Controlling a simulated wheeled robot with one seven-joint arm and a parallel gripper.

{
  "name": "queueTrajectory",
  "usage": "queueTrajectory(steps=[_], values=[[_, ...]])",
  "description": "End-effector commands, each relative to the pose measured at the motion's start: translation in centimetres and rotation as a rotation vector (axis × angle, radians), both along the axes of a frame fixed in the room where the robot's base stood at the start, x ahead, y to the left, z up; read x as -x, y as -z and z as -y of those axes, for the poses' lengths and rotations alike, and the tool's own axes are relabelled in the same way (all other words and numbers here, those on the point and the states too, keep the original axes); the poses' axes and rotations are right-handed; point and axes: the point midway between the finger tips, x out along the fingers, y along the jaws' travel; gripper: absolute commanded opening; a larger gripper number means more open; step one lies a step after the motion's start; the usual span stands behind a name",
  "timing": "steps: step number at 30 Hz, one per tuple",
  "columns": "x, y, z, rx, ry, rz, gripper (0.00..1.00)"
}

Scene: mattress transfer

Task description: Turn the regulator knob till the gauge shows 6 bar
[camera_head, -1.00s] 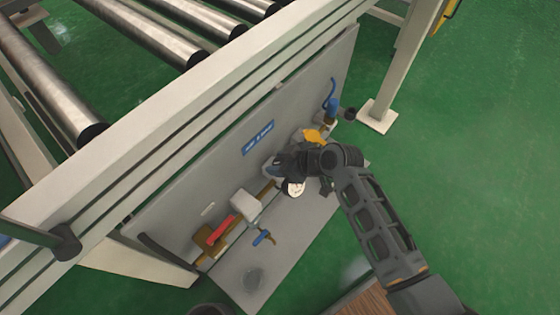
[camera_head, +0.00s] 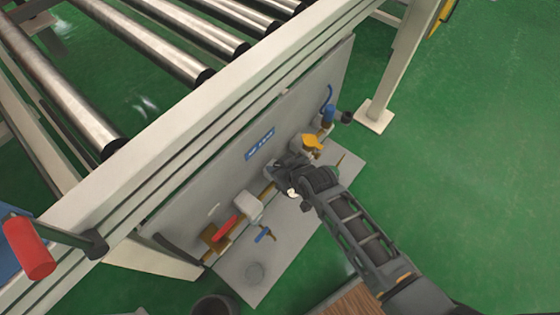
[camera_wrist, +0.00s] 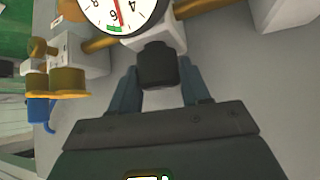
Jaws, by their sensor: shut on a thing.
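The regulator knob (camera_wrist: 158,65) is a dark cylinder below the white regulator body in the wrist view. My gripper (camera_wrist: 160,88) is shut on it, one finger on each side. The round white gauge (camera_wrist: 118,12) is cut off by the top edge and appears upside down. Its red needle points close beside the green-marked 6, slightly towards the 4. In the head view my gripper (camera_head: 280,178) is at the grey panel and hides the knob; only a small white part of the gauge (camera_head: 292,192) shows.
The grey panel (camera_head: 200,195) carries a brass pipe line with a red-handled valve (camera_head: 225,228), a white filter block (camera_head: 245,205), a yellow part (camera_head: 312,141) and a blue fitting (camera_head: 328,112). The roller conveyor (camera_head: 150,45) stands above it. Green floor is free to the right.

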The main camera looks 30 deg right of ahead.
Motion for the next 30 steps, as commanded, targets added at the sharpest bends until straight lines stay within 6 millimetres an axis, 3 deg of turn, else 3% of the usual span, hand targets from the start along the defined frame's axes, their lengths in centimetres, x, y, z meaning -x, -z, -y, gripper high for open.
queueTrajectory(steps=[11,12,18,30], values=[[-0.05,0.02,0.02,-0.001,0.016,0.003,0.16],[-0.06,0.02,0.02,-0.001,0.016,0.003,0.48],[-0.05,0.01,0.01,-0.001,0.015,0.003,0.67],[0.74,-0.90,-0.02,-0.001,0.016,0.002,0.69]])
